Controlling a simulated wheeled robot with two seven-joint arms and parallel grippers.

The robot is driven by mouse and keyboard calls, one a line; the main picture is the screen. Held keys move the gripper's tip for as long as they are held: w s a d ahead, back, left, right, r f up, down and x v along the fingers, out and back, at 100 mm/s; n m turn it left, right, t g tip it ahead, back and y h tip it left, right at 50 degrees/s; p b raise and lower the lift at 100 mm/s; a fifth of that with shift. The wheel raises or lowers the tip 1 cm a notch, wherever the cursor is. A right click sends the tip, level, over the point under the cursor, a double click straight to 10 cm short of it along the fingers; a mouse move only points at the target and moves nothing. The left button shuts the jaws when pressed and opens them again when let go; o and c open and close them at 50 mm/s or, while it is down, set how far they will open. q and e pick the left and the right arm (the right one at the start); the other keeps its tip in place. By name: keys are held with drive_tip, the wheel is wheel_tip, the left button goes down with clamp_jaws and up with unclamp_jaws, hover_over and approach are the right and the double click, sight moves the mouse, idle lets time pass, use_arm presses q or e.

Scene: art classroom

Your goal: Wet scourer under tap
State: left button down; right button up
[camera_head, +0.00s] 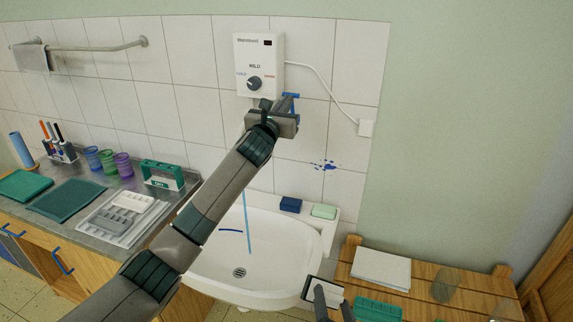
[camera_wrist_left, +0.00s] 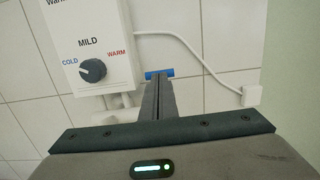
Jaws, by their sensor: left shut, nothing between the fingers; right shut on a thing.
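My left gripper (camera_head: 288,105) is shut and empty below the white heater box (camera_head: 258,66). Its fingertips (camera_wrist_left: 158,84) are at a blue tap lever (camera_head: 291,95), which also shows in the left wrist view (camera_wrist_left: 160,73); I cannot tell whether they touch. A thin blue stream of water (camera_head: 247,225) falls into the white basin (camera_head: 210,264); my left arm hides the spout. My right gripper (camera_head: 333,303), at the bottom edge, is shut on a pale flat pad with dark edges (camera_head: 327,290), probably the scourer, right of the basin and outside the stream.
A dark blue block (camera_head: 290,204) and a pale green block (camera_head: 324,211) lie on the basin's back ledge. A wooden slatted stand (camera_head: 420,296) at right holds white sheets (camera_head: 381,268), a green brush (camera_head: 377,309) and glasses. The left counter (camera_head: 85,227) holds cups and trays.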

use_arm(q)
drive_tip(key=shift+w, duration=0.2)
idle(0.3)
drive_tip(key=w+r, duration=0.1)
drive_tip(key=w+d+r, duration=0.1)
drive_tip(key=shift+w+r+p, duration=0.1)
drive_tip(key=shift+w+p, duration=0.2)
drive_tip(key=shift+p, duration=0.1)
drive_tip(key=shift+w, duration=0.1)
drive_tip(key=shift+a, duration=0.1)
